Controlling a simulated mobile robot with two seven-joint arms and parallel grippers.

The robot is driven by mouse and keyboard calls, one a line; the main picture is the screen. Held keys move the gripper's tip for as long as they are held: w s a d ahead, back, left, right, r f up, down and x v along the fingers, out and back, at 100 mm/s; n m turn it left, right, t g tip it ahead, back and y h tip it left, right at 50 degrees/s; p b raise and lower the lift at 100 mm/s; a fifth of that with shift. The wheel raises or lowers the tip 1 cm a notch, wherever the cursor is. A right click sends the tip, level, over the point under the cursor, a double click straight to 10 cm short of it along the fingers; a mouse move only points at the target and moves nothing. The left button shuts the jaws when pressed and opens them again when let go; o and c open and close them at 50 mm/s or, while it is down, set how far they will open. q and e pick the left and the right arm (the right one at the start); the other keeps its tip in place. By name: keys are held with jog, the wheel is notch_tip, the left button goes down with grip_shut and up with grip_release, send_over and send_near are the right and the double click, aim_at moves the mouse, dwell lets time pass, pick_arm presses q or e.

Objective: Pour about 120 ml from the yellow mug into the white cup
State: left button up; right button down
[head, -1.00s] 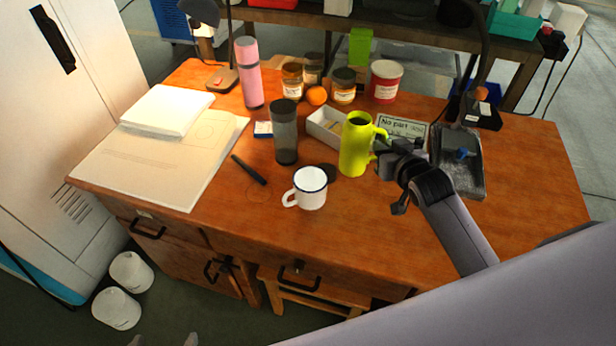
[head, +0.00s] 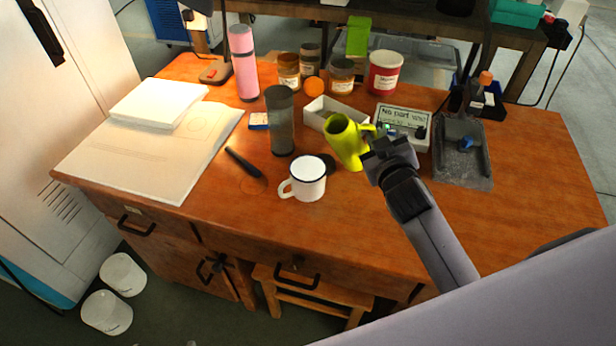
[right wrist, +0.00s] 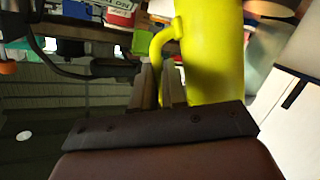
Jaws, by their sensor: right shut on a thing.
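The yellow mug (head: 346,142) is tall and yellow-green. The white cup (head: 308,184) is a mug with a dark rim, upright on the desk, handle to the left. It stands left of and nearer than the yellow mug. No stream of liquid shows. My left gripper is not in view.
A dark grey tumbler (head: 280,122) stands behind the cup. A dark pen-like object (head: 243,162) lies to its left. A white open box (head: 320,108), a sign (head: 403,118) and a grey tray (head: 462,165) lie behind and right. The desk front is clear.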

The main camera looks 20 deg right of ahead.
aim_at(370, 130)
jog(key=n+b, duration=0.1)
jog(key=b, duration=0.1)
jog(key=a+r+n+t+h+b, duration=0.1)
jog(key=n+b, duration=0.1)
jog(key=a+r+n+t+b, duration=0.1)
jog(key=shift+s+b, duration=0.25)
jog(key=shift+b, duration=0.15)
jog(key=shift+a+r+n+t+b, duration=0.1)
jog(key=shift+r+n+t+b, duration=0.15)
jog(key=shift+n+t+b, duration=0.5)
jog(key=shift+s+a+r+n+t+h, duration=0.1)
jog(key=shift+a+r+n+t+h, duration=0.1)
jog(key=shift+r+n, duration=0.3)
jog(key=shift+a+r+n+t+h, duration=0.15)
jog(key=shift+r+n, duration=0.1)
jog(key=shift+n, duration=0.3)
jog(key=shift+s+a+r+n+t, duration=0.1)
jog(key=shift+a+r+n+t, duration=0.3)
jog(key=shift+a+r+n, duration=0.15)
dwell(0.8)
jog(key=shift+d+n+b, duration=0.25)
jog(key=shift+b, duration=0.05)
